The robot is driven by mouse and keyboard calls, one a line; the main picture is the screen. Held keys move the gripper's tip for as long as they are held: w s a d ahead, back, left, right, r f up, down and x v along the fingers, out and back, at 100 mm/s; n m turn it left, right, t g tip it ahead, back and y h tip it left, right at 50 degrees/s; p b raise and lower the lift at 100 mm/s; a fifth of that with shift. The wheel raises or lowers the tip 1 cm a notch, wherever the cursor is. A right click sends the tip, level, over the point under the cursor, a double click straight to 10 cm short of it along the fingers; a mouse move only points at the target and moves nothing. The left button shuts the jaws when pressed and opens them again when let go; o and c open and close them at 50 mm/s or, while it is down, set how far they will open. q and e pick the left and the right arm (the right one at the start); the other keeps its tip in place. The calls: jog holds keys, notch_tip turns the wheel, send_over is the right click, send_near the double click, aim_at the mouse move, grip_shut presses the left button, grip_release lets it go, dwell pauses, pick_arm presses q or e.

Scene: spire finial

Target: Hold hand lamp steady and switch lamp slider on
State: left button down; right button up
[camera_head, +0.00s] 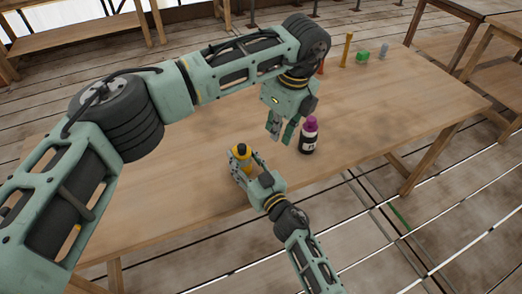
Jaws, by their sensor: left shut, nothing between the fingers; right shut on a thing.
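The hand lamp, a small yellow object with a black top (241,153), stands on the wooden table near its front edge. My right gripper (246,167) is shut on it from the front right and hides much of its lower part. The lamp looks about upright. I cannot make out the slider or whether it is on. My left gripper (279,134) points down above the table, to the right of the lamp and apart from it. Its fingers are shut with nothing between them.
A dark bottle with a purple cap (308,137) stands close to the right of my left gripper. A yellow post (347,50), a green block (362,57) and a grey item (384,51) stand at the table's far end. The table (420,95) is clear on the right.

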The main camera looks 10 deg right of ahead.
aim_at(242, 149)
pick_arm(q)
jog(key=n, duration=0.1)
jog(key=s+d+n, duration=0.1)
jog(key=d+n, duration=0.1)
jog(key=n, duration=0.1)
jog(key=shift+s+r+y, duration=0.2)
jog(key=shift+r+y, duration=0.1)
jog(key=shift+y, duration=0.1)
jog(key=shift+a, duration=0.1)
jog(key=w+a+f, duration=0.3)
jog(key=a+f, duration=0.2)
jog(key=f, duration=0.4)
jog(key=shift+a+f, duration=0.3)
jog(key=shift+f, duration=0.05)
jog(key=shift+w, duration=0.15)
